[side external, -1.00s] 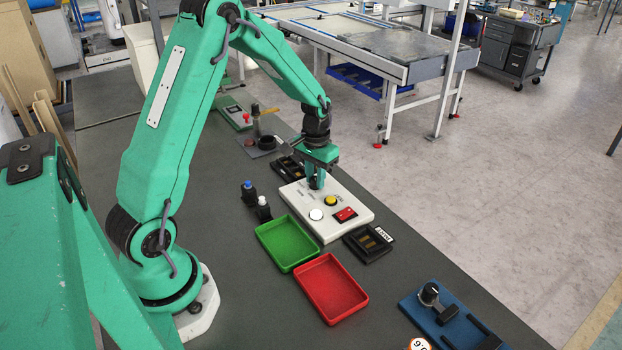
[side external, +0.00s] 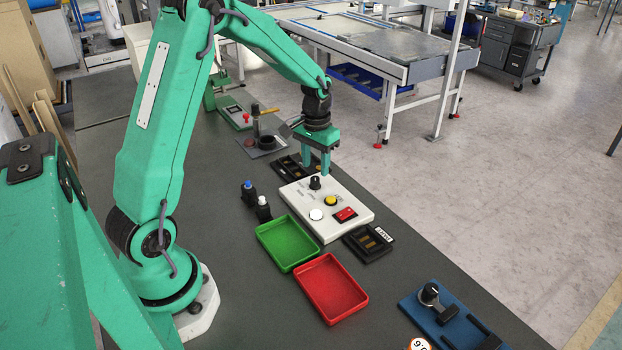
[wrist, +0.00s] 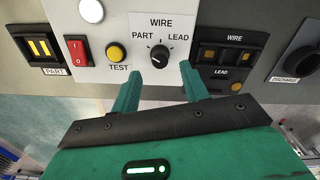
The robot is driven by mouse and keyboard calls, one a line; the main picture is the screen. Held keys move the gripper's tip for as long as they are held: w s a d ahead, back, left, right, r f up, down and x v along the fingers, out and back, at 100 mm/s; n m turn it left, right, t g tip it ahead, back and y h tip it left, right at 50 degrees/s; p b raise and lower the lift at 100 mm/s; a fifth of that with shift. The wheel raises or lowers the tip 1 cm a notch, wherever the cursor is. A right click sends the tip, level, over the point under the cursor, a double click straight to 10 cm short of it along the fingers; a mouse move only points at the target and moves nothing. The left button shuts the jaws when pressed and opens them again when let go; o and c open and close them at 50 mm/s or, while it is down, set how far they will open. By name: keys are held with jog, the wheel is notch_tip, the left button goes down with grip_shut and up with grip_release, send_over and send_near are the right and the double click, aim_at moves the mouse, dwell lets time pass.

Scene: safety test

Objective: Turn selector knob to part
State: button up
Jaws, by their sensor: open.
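The black selector knob (side external: 315,183) stands on top of a white control box (side external: 340,233). In the wrist view the knob (wrist: 159,56) sits below the printed word WIRE, with PART at its left and LEAD at its right. I cannot tell surely which label its pointer faces. My gripper (side external: 316,174) hangs just above the knob, pointing down, jaws apart and empty. In the wrist view its two fingers (wrist: 162,72) stand on either side of the knob, apart from it.
The box also bears a red switch (wrist: 78,49), a yellow button (wrist: 116,52) and a white button (side external: 316,214). Green (side external: 269,255) and red (side external: 318,313) trays lie in front.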

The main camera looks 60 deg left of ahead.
aim_at(315, 178)
jog(key=shift+r, duration=1.6)
jog(key=shift+s+d+r, duration=0.2)
jog(key=shift+d+r, duration=0.15)
jog(key=shift+r, duration=0.2)
jog(key=s+d+r+m+t, duration=0.1)
jog(key=s+d+r+t, duration=0.1)
jog(key=s+d+r, duration=0.6)
jog(key=s+d+r+m+t, duration=0.1)
jog(key=s+d+r, duration=0.1)
jog(key=s, duration=0.3)
jog(key=s+d+r+m+t, duration=0.1)
jog(key=s+d+r+t, duration=0.1)
jog(key=s, duration=0.4)
jog(key=shift+s+d+r+t, duration=0.15)
jog(key=shift+d+r+t, duration=0.2)
jog(key=shift+d, duration=0.35)
